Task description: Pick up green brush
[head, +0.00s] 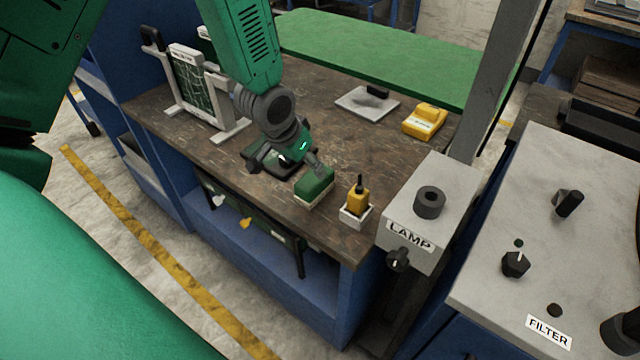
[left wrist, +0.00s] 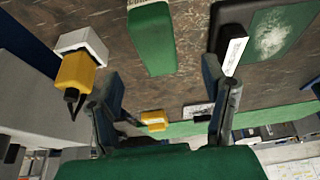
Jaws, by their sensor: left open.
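The green brush (head: 314,183) is a green block with a pale bristle side. It lies near the front edge of the brown worktop (head: 375,150). In the left wrist view the brush (left wrist: 151,38) shows at top centre, past the fingertips. My left gripper (head: 292,162) is open and empty, just behind and left of the brush, with one finger close to it. In the left wrist view the gripper (left wrist: 163,75) has its fingers wide apart with nothing between them. I cannot tell whether a finger touches the brush. My right gripper is not in view.
A yellow bottle (head: 358,199) in a white holder stands right of the brush. A dark item with a green top (head: 262,158) lies partly hidden under my gripper. A circuit board stand (head: 190,82), a yellow device (head: 424,121) and the LAMP box (head: 428,205) stand around.

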